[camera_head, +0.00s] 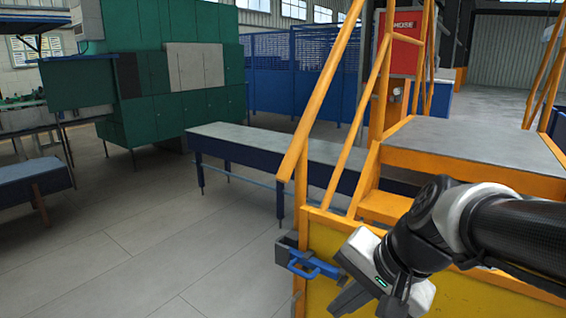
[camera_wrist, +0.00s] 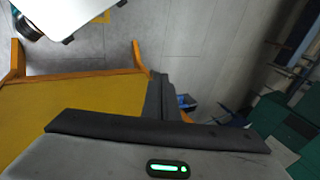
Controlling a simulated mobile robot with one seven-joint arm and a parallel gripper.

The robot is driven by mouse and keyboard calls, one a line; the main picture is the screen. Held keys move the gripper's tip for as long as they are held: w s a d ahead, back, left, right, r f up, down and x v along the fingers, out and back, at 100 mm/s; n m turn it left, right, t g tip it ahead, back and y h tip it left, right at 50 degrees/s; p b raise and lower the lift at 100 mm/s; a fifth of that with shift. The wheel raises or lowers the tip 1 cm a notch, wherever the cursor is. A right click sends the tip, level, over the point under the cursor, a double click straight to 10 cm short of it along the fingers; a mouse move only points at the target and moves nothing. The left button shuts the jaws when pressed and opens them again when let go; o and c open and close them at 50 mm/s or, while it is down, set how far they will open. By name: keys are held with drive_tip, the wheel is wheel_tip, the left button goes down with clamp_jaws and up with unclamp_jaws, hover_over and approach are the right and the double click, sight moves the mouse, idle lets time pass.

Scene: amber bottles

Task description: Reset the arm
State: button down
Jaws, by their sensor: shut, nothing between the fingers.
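My gripper (camera_head: 343,301) is at the lower right of the head view, at the end of my black and white arm. Its fingers are shut and empty. The wrist view shows the dark closed fingers (camera_wrist: 160,96) beyond the grey gripper body. A blue bracket or handle (camera_head: 303,262) shows just left of my gripper in the head view. What looks like the same blue piece (camera_wrist: 186,101) shows beside the fingers in the wrist view. I cannot tell its distance from them. No bottles are visible.
Yellow steps with a platform (camera_head: 475,148) and an orange rail (camera_head: 305,135) stand close by my arm. A long grey-topped table (camera_head: 265,142) is behind them. Green cabinets (camera_head: 170,75) and a blue bench (camera_head: 30,180) stand left. The floor (camera_head: 160,240) at front left is clear.

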drive_tip(key=s+d+r+n+t+h, duration=0.1)
drive_tip(key=s+d+r+n+h, duration=0.3)
drive_tip(key=s+n, duration=0.3)
wheel_tip(320, 180, up, 18)
drive_tip(key=p, duration=1.9)
drive_tip(key=shift+w, duration=0.45)
drive_tip(key=shift+d, duration=0.15)
